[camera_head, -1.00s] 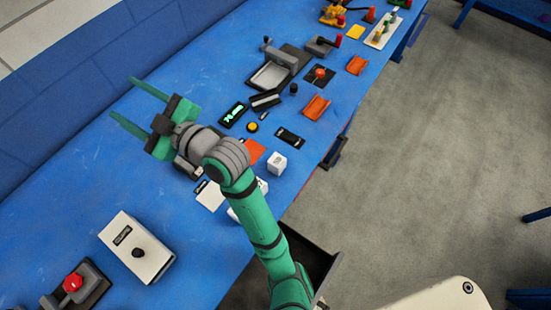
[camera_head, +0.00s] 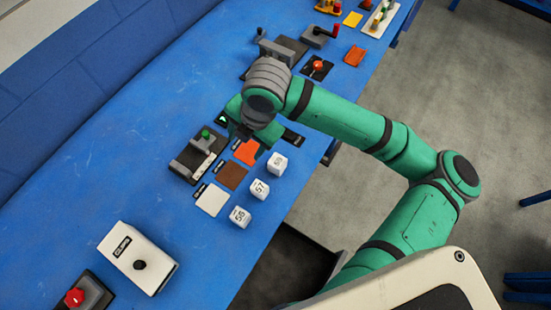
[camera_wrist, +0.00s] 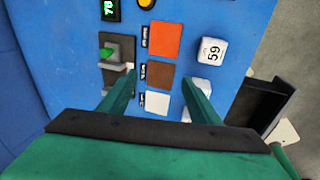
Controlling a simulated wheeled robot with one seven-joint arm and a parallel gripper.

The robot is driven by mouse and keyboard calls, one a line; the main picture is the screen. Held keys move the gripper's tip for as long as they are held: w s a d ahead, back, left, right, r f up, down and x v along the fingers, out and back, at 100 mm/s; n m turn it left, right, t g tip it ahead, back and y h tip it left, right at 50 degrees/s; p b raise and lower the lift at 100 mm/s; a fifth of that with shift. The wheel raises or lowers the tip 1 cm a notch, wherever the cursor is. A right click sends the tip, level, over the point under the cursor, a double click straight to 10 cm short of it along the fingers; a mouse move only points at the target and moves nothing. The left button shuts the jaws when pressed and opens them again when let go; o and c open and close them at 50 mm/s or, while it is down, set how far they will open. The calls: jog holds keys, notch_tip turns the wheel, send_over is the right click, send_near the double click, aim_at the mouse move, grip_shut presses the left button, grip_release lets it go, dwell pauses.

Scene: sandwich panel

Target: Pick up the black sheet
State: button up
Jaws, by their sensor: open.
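I see no plain black sheet that I can be sure of. Flat square sheets lie in a row: orange (camera_wrist: 164,40), brown (camera_wrist: 159,75) and white (camera_wrist: 157,102). They also show in the head view as orange (camera_head: 246,152), brown (camera_head: 231,176) and white (camera_head: 212,200). My gripper (camera_wrist: 157,76) is open and empty, pointing down over the bench. Its fingers appear either side of the brown and white sheets in the wrist view; their height is unclear.
White numbered cubes (camera_head: 260,188) stand right of the sheets. A dark fixture with a green knob (camera_head: 205,136) stands left of them. A white box with a black knob (camera_head: 138,257) and a red button (camera_head: 74,297) are nearer. Bare blue bench lies at left.

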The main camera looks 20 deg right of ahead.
jog(key=g+h, duration=0.2)
send_over(278, 161)
jog(key=shift+a+f, duration=0.25)
jog(key=shift+f, duration=0.2)
jog(key=shift+s+d+f, duration=0.2)
jog(key=shift+s+d, duration=0.05)
notch_tip(278, 161, down, 4)
jog(key=shift+f, duration=0.2)
jog(key=shift+w+a+f, duration=0.1)
jog(key=shift+w+f, duration=0.1)
jog(key=shift+f, duration=1.3)
jog(key=shift+w+f, duration=0.2)
jog(key=shift+f, duration=1.3)
jog(key=shift+s, duration=0.15)
jog(key=c, duration=1.2)
